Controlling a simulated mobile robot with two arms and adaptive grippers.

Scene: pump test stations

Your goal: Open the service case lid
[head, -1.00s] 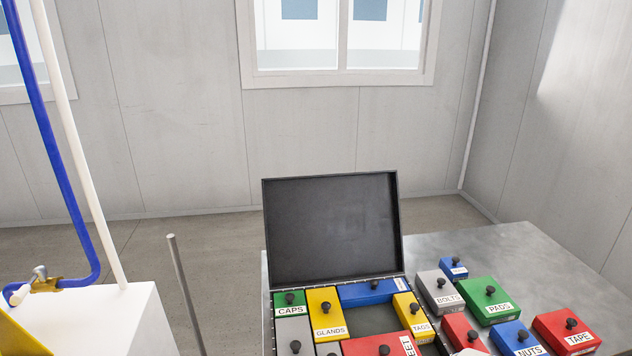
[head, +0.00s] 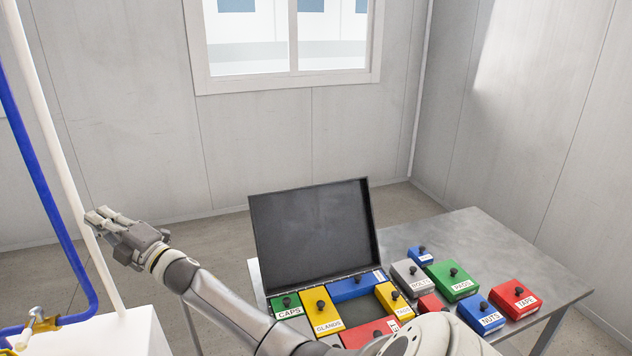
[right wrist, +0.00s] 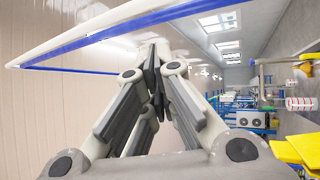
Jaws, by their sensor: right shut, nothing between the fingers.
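The service case stands on the metal table in the head view, with its dark lid (head: 315,232) raised upright and tilted slightly back. Inside the case are several labelled blocks with black knobs, among them green CAPS (head: 287,306), yellow GLANDS (head: 322,313) and a blue one (head: 352,288). My right arm crosses in front of the case and hides part of its front. My right gripper (head: 108,224) is shut and empty, left of the lid and apart from it. In the right wrist view its fingers (right wrist: 157,75) meet with nothing between them. My left gripper is not in view.
Loose blocks stand on the table (head: 480,240) right of the case, including PADS (head: 452,281), NUTS (head: 481,314) and TAPE (head: 514,298). A white box (head: 110,335) with a blue pipe (head: 45,190) and white pipe is at the left. The table's back right is clear.

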